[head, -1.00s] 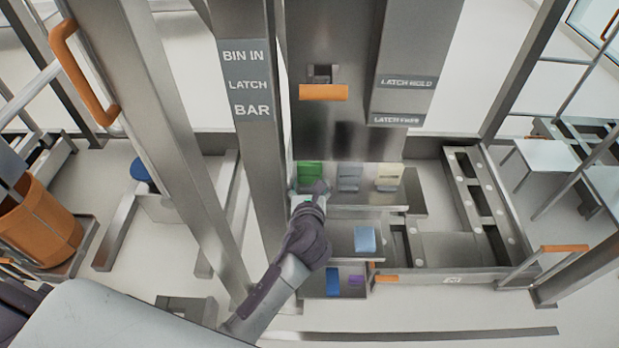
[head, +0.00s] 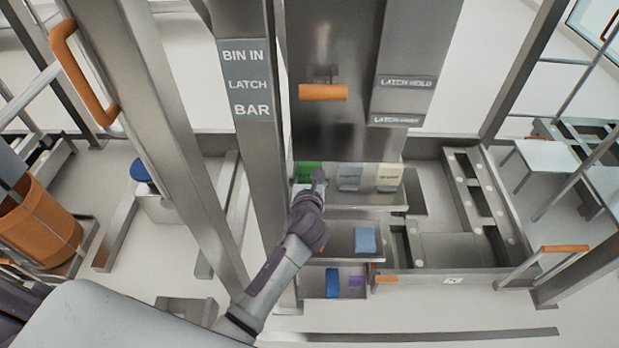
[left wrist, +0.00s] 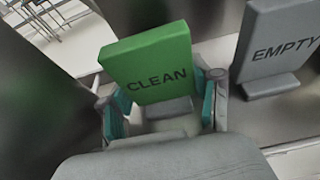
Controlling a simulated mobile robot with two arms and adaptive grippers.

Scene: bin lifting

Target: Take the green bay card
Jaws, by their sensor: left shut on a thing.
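The green bay card (left wrist: 150,62), marked CLEAN, stands between the teal-padded fingers of my left gripper (left wrist: 163,115) in the left wrist view. The fingers are shut on it from both sides, low on the card. In the head view the green card (head: 308,170) shows at the left end of the upper shelf, partly hidden by my left gripper (head: 308,187). I cannot tell whether the card is lifted off the shelf. My right gripper is not in view.
A grey card (left wrist: 275,45) marked EMPTY stands right beside the green one. A pale yellow card (head: 389,178) stands further right. Below are trays with a light blue block (head: 365,240) and a dark blue block (head: 332,283). A steel post (head: 250,150) rises close to the left.

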